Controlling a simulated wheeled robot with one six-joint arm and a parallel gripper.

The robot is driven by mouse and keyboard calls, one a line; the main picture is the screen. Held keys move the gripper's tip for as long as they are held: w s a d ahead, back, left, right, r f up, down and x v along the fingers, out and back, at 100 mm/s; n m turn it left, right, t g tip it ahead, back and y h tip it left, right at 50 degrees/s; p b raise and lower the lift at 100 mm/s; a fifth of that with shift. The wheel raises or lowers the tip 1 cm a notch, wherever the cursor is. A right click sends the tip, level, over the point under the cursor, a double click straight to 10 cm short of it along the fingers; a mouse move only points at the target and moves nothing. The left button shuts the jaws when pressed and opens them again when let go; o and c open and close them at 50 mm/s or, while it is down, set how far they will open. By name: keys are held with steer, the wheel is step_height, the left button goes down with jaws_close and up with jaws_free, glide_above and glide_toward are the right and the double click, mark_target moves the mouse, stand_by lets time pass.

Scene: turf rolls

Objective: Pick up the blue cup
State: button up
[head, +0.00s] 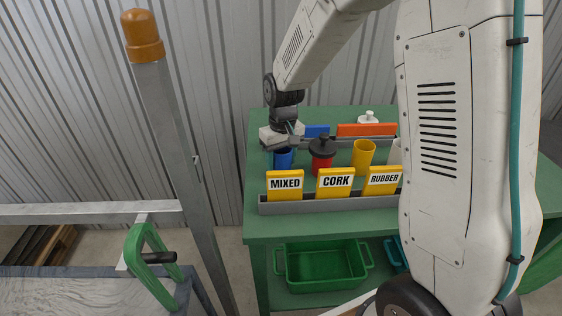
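The blue cup (283,159) stands on the green table (262,216), at the left of a row of cups behind the yellow signs. My gripper (289,143) is right at the top of the blue cup, pointing down from above. The gripper body covers the area behind the cup and part of its rim. The fingertips are small and overlap the rim, so I cannot tell whether they are open or shut, or whether they touch the cup.
Signs reading MIXED (285,184), CORK (335,182) and RUBBER (383,180) stand in front in a grey holder (320,206). An orange block (366,130) lies behind.

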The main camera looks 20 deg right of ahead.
steer(key=c, duration=0.4)
step_height(320, 180, up, 10)
steer(key=shift+r, duration=0.1)
steer(key=shift+a, duration=0.1)
stand_by(0.4)
